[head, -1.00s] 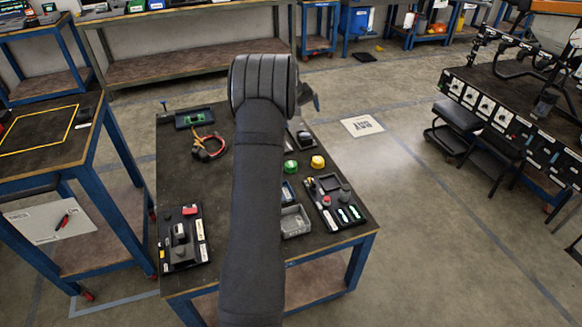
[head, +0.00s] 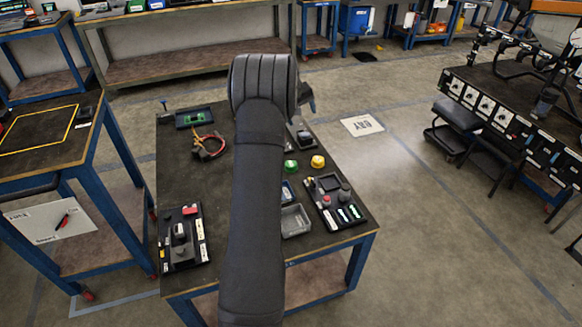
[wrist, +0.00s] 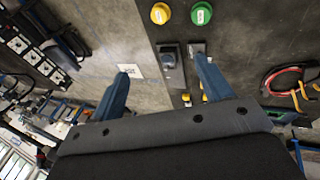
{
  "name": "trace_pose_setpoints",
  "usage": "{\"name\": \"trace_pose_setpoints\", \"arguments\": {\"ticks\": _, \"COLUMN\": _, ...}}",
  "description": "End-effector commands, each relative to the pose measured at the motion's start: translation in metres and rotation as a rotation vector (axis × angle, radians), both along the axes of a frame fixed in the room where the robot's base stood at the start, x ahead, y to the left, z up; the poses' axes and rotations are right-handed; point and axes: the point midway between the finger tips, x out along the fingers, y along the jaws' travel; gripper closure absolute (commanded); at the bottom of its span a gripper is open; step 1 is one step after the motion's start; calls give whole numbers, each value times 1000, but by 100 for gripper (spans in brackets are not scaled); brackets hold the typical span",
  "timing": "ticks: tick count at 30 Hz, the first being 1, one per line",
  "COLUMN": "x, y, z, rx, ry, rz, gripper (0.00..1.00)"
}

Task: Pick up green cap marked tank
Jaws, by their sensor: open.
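The green cap (head: 291,166) sits on the dark table, just right of my arm in the head view. In the wrist view the green cap (wrist: 201,13) is near the top edge, with a pale mark on its top. A yellow cap (head: 318,161) sits beside it, also in the wrist view (wrist: 160,13). My gripper (wrist: 164,68) is open and empty, its two blue fingers apart, with the caps beyond the fingertips. In the head view my arm hides most of the gripper.
On the table (head: 240,243) are a clear bin (head: 295,221), a black tray with small parts (head: 335,203), another tray at front left (head: 183,237) and red-black cables (head: 208,147). A dark device (wrist: 170,54) lies between the fingers in the wrist view. Bare tabletop lies left of my arm.

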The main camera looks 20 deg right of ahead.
Motion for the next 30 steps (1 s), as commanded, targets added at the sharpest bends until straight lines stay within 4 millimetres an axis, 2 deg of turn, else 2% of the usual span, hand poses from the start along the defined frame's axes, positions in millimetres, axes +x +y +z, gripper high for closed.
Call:
{"name": "trace_pose_setpoints", "arguments": {"ticks": 5, "x": 0, "y": 0, "z": -4, "rx": 9, "ry": -2, "rz": 1, "gripper": 28}}
{"name": "trace_pose_setpoints", "arguments": {"ticks": 8, "x": 0, "y": 1, "z": -24, "rx": 60, "ry": -14, "rz": 12, "gripper": 28}}
{"name": "trace_pose_setpoints", "arguments": {"ticks": 12, "x": 2, "y": 5, "z": -71, "rx": 189, "ry": -70, "rz": 29, "gripper": 28}}
{"name": "trace_pose_setpoints", "arguments": {"ticks": 16, "x": 4, "y": 6, "z": -107, "rx": 285, "ry": -135, "rz": 28, "gripper": 28}}
{"name": "trace_pose_setpoints", "arguments": {"ticks": 23, "x": 7, "y": 5, "z": -136, "rx": 349, "ry": -198, "rz": 16, "gripper": 28}}
{"name": "trace_pose_setpoints", "arguments": {"ticks": 30, "x": 21, "y": 5, "z": -172, "rx": 350, "ry": -197, "rz": 16, "gripper": 28}}
